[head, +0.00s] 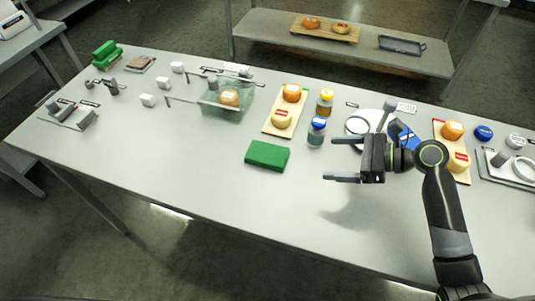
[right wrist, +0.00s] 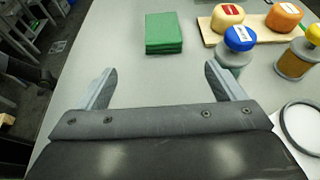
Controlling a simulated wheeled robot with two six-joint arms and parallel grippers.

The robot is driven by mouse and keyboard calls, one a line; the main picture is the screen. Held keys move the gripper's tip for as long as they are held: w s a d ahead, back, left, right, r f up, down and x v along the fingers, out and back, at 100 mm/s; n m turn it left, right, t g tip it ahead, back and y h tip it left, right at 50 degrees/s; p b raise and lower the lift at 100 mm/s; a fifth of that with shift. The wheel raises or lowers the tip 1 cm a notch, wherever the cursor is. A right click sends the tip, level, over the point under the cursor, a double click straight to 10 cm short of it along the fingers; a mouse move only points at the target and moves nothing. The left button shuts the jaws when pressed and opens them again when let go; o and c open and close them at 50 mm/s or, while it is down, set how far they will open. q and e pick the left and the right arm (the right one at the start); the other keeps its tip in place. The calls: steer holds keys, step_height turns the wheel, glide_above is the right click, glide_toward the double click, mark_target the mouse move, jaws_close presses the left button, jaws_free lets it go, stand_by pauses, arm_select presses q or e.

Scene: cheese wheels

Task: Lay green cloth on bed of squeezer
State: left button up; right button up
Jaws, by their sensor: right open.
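A green folded cloth (head: 267,155) lies flat as a thick rectangular pad near the middle of the table. It also shows in the right wrist view (right wrist: 164,33), ahead of the fingers. My right gripper (head: 330,159) is open and empty above the table, to the right of the cloth and apart from it. Its two fingers show wide apart in the right wrist view (right wrist: 161,80). I cannot tell for sure which device is the squeezer; a low grey device (head: 74,115) with blocks lies at the table's left. My left gripper is not in view.
A blue-lidded jar (head: 317,131) and a board (head: 272,125) with two cheeses stand just behind the cloth. A clear tub (head: 225,108) stands farther left. Another green piece (head: 105,54) sits at the far left. The table's front middle is clear.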

glide_toward(282, 157)
steer(key=x, duration=0.3)
steer(key=shift+s+a+r, duration=0.1)
steer(key=shift+a+r, duration=0.1)
steer(key=shift+r, duration=0.05)
steer(key=shift+f+p+x, duration=0.1)
steer(key=shift+p+x, duration=0.1)
steer(key=shift+x, duration=1.4)
steer(key=shift+f+p+x, duration=0.15)
steer(key=shift+p+x, duration=0.05)
steer(key=shift+x, duration=1.35)
steer(key=shift+d, duration=0.2)
steer(key=c, duration=1.1)
